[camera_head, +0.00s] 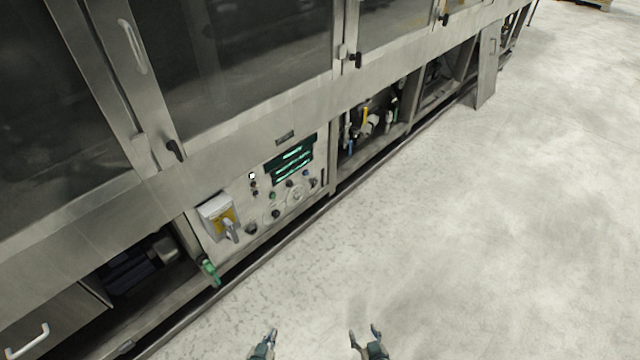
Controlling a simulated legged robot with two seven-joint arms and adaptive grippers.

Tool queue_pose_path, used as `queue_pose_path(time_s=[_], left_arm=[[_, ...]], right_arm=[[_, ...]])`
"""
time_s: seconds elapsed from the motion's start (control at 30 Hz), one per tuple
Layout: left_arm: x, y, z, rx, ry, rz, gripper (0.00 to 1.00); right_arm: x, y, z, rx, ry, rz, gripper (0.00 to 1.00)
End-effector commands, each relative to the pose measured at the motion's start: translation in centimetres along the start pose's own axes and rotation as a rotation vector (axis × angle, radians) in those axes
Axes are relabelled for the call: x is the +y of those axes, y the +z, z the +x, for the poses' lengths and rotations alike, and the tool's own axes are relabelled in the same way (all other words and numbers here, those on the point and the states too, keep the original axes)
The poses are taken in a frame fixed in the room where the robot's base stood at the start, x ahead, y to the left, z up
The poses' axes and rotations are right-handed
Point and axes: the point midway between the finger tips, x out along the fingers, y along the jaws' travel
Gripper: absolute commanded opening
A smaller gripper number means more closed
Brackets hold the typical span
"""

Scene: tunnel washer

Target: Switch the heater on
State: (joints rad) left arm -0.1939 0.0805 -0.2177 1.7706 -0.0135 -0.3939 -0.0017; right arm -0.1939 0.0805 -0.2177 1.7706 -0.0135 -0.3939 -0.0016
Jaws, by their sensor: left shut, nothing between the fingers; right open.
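The washer's control panel (240,238) is low on the machine, left of the picture's middle. It carries a dark display (291,160) with lit green lines, several small knobs and buttons, and a lit white square (252,176). A grey switch box with a yellow plate (215,212) and a grey handle is at its left. I cannot tell which control is the heater's; labels are too small to read. My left gripper (272,335) is shut and empty over the floor at the bottom edge. My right gripper (364,331) is open and empty beside it. Both are well apart from the panel.
The washer's glass doors with dark handles (175,150) rise above the panel. An open bay with pipes and valves (372,122) is to its right. A green-handled valve (209,270) sits below the switch box. The concrete floor (480,230) is clear on the right.

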Motion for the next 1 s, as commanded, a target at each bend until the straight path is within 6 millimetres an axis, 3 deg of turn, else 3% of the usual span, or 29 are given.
queue_pose_path(time_s=[0.03,0.1,0.2,0.33,0.47,0.7,0.73,0.8,1.0], left_arm=[[-0.4,2.4,-2.7,-0.151,-0.007,-0.003,0.0],[-0.6,8.6,-5.9,-0.363,-0.013,-0.013,0.0],[-0.7,15.7,-11.2,-0.615,-0.018,-0.026,0.0],[-0.6,21.0,-16.3,-0.813,-0.019,-0.037,0.0],[-0.5,23.2,-18.5,-0.892,-0.02,-0.042,0.0],[-0.4,23.6,-18.6,-0.9,-0.019,-0.042,0.0],[-0.4,23.6,-18.6,-0.9,-0.019,-0.042,0.0],[-0.4,23.6,-18.6,-0.899,-0.019,-0.042,0.0],[-0.4,23.5,-18.6,-0.897,-0.019,-0.042,0.0]], right_arm=[[0.4,2.4,-2.7,-0.151,0.007,0.003,0.62],[0.6,8.6,-5.9,-0.363,0.014,0.012,0.62],[0.7,15.7,-11.2,-0.615,0.018,0.025,0.62],[0.6,21.1,-16.3,-0.814,0.02,0.037,0.62],[0.5,23.2,-18.5,-0.893,0.02,0.042,0.62],[0.4,23.6,-18.6,-0.901,0.019,0.042,0.62],[0.4,23.6,-18.6,-0.9,0.019,0.042,0.6],[0.4,23.6,-18.6,-0.899,0.019,0.042,0.42],[0.4,23.5,-18.6,-0.898,0.019,0.042,0.42]])
